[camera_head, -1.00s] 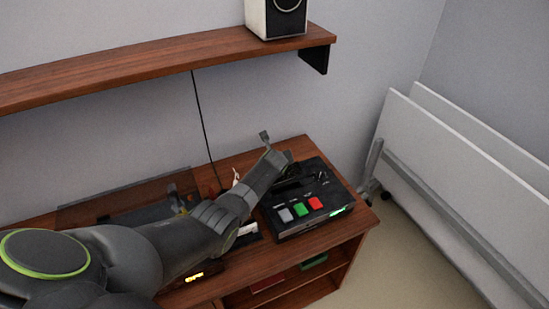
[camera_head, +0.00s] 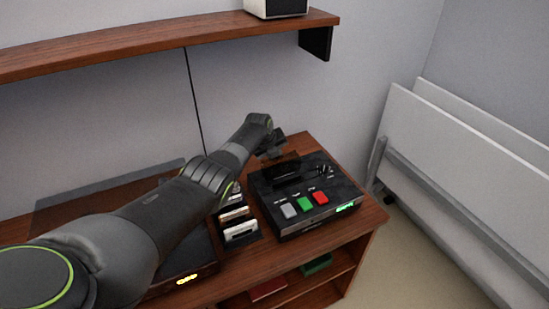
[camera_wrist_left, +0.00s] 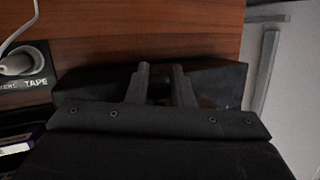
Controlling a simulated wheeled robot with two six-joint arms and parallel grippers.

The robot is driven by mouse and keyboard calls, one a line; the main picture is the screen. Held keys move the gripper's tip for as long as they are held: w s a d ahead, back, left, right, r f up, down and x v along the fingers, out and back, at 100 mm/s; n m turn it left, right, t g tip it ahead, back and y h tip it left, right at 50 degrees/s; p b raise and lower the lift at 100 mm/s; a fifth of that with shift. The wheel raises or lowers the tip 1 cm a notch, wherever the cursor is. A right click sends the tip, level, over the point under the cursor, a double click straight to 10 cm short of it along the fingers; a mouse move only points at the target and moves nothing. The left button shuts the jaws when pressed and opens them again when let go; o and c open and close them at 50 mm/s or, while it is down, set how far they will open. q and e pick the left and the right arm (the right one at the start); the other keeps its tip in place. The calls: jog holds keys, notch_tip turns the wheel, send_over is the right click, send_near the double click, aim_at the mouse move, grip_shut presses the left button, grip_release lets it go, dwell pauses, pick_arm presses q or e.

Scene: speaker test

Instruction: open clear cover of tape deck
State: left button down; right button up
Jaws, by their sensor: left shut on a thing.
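The black tape deck (camera_head: 332,203) sits on the right end of the wooden cabinet, with grey, green and red buttons on top. Its clear cover (camera_head: 283,169) shows as a dark see-through panel, tilted up near the deck's back left. My left gripper (camera_head: 273,151) reaches down at the cover's upper edge and is shut on it; the contact itself is hard to see. In the left wrist view the two dark fingers (camera_wrist_left: 161,86) stand a little apart in front of a dark box, and the cover cannot be made out. My right gripper is not in view.
A rack of cassettes (camera_head: 240,231) stands just left of the deck. Another dark device (camera_head: 183,277) with a lit display is further left. A wooden shelf (camera_head: 150,43) overhangs behind. White panels (camera_head: 460,180) lean at the right. A white plug (camera_wrist_left: 17,64) shows in the wrist view.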

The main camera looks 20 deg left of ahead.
pick_arm(q)
jog(key=shift+s+f, duration=0.2)
jog(key=shift+f, duration=0.2)
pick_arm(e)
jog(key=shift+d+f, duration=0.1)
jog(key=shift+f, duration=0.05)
pick_arm(q)
jog(key=c, duration=1.3)
grip_release()
jog(key=shift+r, duration=0.2)
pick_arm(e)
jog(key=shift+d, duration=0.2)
pick_arm(q)
jog(key=shift+r, duration=0.15)
jog(key=shift+r+p, duration=0.25)
jog(key=shift+p, duration=0.05)
jog(key=shift+p+v, duration=0.8)
jog(key=shift+v, duration=0.35)
jog(key=b+v, duration=0.1)
jog(key=v, duration=1.3)
jog(key=shift+r, duration=0.15)
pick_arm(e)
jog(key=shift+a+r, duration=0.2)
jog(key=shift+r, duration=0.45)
pick_arm(q)
jog(key=shift+s+a, duration=0.1)
